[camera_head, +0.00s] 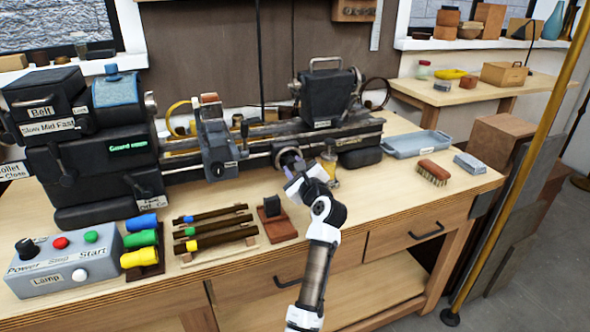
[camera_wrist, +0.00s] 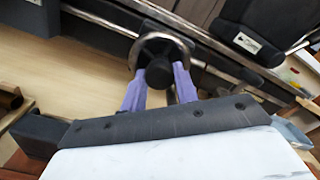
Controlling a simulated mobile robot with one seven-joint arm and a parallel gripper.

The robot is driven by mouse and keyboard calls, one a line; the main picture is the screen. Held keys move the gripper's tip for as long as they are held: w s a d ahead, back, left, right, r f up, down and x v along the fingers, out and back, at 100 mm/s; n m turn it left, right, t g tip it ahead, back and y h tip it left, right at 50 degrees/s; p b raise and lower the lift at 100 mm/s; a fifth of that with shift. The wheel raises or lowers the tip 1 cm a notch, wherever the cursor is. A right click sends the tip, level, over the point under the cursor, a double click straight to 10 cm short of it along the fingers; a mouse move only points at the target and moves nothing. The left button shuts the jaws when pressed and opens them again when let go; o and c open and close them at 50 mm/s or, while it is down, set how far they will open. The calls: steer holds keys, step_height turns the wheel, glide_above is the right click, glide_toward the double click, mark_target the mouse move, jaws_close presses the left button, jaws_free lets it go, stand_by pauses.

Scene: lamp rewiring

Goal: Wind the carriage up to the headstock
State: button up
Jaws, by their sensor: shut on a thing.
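The carriage (camera_head: 218,150), a grey block with a white label, sits on the lathe bed a short way right of the headstock (camera_head: 95,155). A clear gap of bed lies between them. A round metal handwheel (camera_head: 282,152) is at the front of the bed, right of the carriage. My gripper (camera_head: 292,165) is at this wheel. In the wrist view, its purple fingers (camera_wrist: 158,88) are on both sides of the wheel's black knob (camera_wrist: 158,72), shut on it. The wheel's grey rim (camera_wrist: 165,45) shows behind the knob.
The tailstock (camera_head: 328,97) stands on the right of the bed. An oil bottle (camera_head: 329,170) is close right of my gripper. A blue-grey tray (camera_head: 415,144) and a brush (camera_head: 433,173) lie farther right. Tools on a rack (camera_head: 215,238) and a control box (camera_head: 68,264) are front left.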

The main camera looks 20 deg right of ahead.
steer(key=shift+n+b, duration=8.6)
steer(key=shift+n, duration=8)
steer(key=o, duration=1)
steer(key=shift+r, duration=0.1)
